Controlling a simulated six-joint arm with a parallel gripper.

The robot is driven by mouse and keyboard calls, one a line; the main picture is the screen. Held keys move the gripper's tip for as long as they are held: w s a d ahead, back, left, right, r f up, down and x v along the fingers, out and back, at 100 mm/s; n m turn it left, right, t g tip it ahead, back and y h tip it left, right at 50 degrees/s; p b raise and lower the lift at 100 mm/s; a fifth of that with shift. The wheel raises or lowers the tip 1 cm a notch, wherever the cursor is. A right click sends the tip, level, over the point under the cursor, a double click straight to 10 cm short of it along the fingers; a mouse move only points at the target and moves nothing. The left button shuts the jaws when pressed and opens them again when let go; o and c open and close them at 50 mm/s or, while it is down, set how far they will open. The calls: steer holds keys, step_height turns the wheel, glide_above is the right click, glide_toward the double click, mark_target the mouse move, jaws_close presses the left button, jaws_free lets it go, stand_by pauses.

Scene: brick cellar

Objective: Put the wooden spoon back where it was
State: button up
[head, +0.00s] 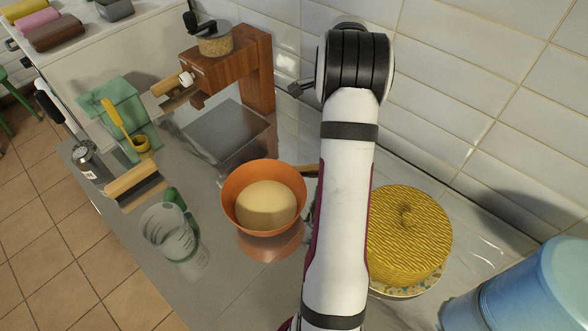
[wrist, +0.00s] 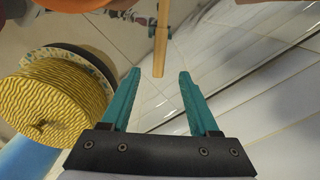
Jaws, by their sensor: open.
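My gripper (wrist: 160,74) is open, its teal fingers spread, in the wrist view. The wooden spoon's pale handle (wrist: 161,45) comes down from the top edge, and its end shows in the gap between the fingertips, touching neither finger in the picture. The spoon's other end is out of that view. In the head view a short brown length that looks like the handle (head: 304,170) shows between the orange bowl (head: 237,205) and my arm. My gripper is hidden there. The bowl holds a pale, round mass.
A yellow woven-look round cake (head: 408,235) on a patterned plate and a blue container (head: 525,290) stand right of my arm. A glass measuring cup (head: 168,232) is left of the bowl. A wooden machine (head: 258,75) stands behind. The tiled wall is close on the right.

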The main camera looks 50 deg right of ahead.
steer(key=w+a+r+n+y, duration=0.1)
steer(key=a+r+n, duration=0.4)
steer(key=a, duration=0.7)
steer(key=a+r+n, duration=0.5)
steer(key=a, duration=0.8)
steer(key=s+a+f+n+y, duration=0.1)
steer(key=s+a+n, duration=1)
steer(key=s+a, duration=0.4)
steer(key=shift+s+a+n, duration=0.3)
steer(key=shift+s+a, duration=0.05)
steer(key=shift+a, duration=0.45)
